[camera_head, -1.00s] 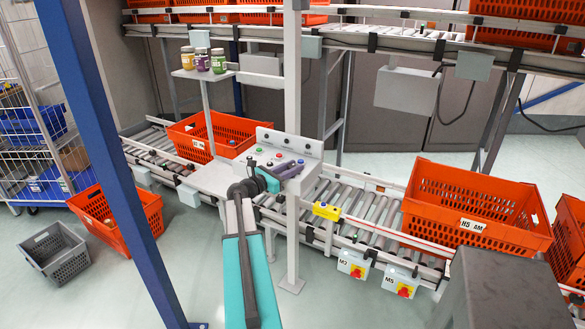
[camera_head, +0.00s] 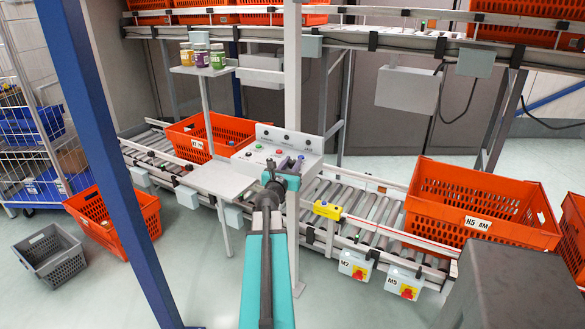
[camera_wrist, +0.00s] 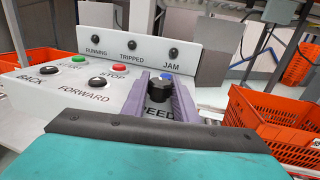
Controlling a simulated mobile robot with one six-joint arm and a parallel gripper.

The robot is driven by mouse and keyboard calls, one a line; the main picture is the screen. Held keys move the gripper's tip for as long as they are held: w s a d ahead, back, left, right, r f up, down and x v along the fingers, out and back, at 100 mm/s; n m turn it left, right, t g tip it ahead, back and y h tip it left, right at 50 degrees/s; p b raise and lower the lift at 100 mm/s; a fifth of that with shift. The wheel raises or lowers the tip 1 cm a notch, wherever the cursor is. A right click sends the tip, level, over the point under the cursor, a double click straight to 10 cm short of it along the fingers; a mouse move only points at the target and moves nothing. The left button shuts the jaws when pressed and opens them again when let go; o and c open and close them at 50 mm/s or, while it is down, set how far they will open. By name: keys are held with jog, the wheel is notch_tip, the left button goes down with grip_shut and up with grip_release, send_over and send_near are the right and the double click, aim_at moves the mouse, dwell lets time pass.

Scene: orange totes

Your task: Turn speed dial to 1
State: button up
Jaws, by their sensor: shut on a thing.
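The control box (camera_head: 270,148) stands beside the conveyor, and its panel also shows in the wrist view (camera_wrist: 60,85). The black speed dial (camera_wrist: 159,92) is on the right of the panel; its label is partly covered, with "PEED" readable. My gripper (camera_wrist: 160,96) has its two purple fingers on either side of the dial and is shut on it. In the head view my gripper (camera_head: 291,166) is over the right end of the box and hides the dial. I cannot read which number the dial points to.
Left of the dial are a red stop button (camera_wrist: 120,67), a green start button (camera_wrist: 78,59), and black back and forward buttons (camera_wrist: 97,82). A blue button (camera_wrist: 166,76) is just behind the dial. A grey post (camera_head: 293,90) stands close to my arm. An orange tote (camera_head: 470,200) sits right.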

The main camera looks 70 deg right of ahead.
jog(key=shift+w+a+f+n+t+b, duration=0.1)
jog(key=shift+w+f+n+t+b, duration=0.1)
jog(key=shift+n+t+b, duration=0.6)
jog(key=shift+r+n+t+y+b, duration=0.2)
jog(key=shift+n+t+y+b, duration=0.3)
jog(key=shift+n+t+b, duration=0.8)
jog(key=shift+n+t+y+b, duration=0.45)
jog(key=shift+t+b, duration=0.25)
jog(key=shift+t, duration=0.4)
jog(key=shift+n+t+y+b, duration=0.4)
jog(key=shift+t+b, duration=0.3)
jog(key=shift+t, duration=0.4)
jog(key=shift+d+n+t+y+b, duration=0.2)
jog(key=shift+n+t+y+b, duration=0.85)
jog(key=shift+t, duration=0.45)
jog(key=shift+n+t+y+b, duration=1.05)
jog(key=shift+n+y, duration=0.55)
jog(key=shift+y, duration=0.55)
jog(key=shift+n+t+y+b, duration=0.7)
jog(key=shift+n+t+y, duration=0.8)
jog(key=shift+y, duration=0.65)
jog(key=shift+n+y+b, duration=0.8)
jog(key=shift+n+y, duration=0.2)
jog(key=shift+y, duration=0.4)
jog(key=shift+n+y+b, duration=0.3)
jog(key=shift+n+y, duration=0.1)
jog(key=shift+y, duration=0.2)
jog(key=shift+a+n+y, duration=0.15)
jog(key=shift+n+y, duration=0.15)
jog(key=shift+y, duration=0.2)
